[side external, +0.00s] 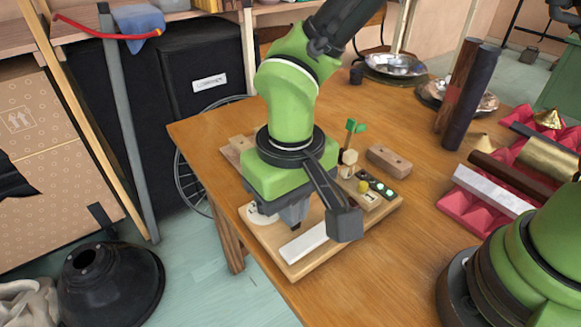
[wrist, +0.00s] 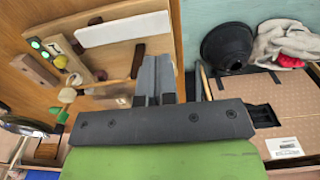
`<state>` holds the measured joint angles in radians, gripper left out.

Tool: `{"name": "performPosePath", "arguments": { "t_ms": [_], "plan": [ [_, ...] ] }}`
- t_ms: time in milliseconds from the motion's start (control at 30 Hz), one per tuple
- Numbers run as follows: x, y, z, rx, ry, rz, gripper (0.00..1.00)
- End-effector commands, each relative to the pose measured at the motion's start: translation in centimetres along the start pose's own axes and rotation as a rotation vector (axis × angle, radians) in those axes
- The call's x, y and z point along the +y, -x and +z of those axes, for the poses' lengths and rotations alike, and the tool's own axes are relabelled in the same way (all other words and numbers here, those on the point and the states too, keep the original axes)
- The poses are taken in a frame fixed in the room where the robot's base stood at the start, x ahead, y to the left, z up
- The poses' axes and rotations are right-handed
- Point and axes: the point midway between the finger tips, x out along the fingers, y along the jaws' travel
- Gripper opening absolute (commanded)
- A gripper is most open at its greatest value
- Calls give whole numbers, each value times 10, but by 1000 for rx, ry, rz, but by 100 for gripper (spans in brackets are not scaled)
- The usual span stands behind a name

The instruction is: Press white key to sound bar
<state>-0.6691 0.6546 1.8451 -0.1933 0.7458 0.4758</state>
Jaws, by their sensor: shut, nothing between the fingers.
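The white key (side external: 303,243) is a flat, pale rectangle on the front part of a wooden board. It also shows in the wrist view (wrist: 122,30), near the top. My gripper (side external: 294,224) points down over the board, beside the left end of the key in the side view. In the wrist view my gripper (wrist: 156,62) is shut with nothing between the fingers, and its tips lie to one side of the key. I cannot tell whether they touch the board. Which part is the sounding bar is unclear; a wooden block (side external: 388,160) lies behind the board.
Dark cylinders (side external: 466,95) stand at the back right. Pink foam (side external: 480,215) holds several bars. The wooden table (side external: 400,255) is clear right of the board.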

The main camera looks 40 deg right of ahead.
Motion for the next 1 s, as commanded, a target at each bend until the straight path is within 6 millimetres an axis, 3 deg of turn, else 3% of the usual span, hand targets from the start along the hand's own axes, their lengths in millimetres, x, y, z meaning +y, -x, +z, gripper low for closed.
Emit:
{"name": "performPosePath", "arguments": {
  "t_ms": [100,333,1000],
  "plan": [
    [-1,28,-1,7,0,-5,0],
    [0,61,-1,3,1,-2,0],
    [0,68,0,0,0,0,0]
  ]
}}
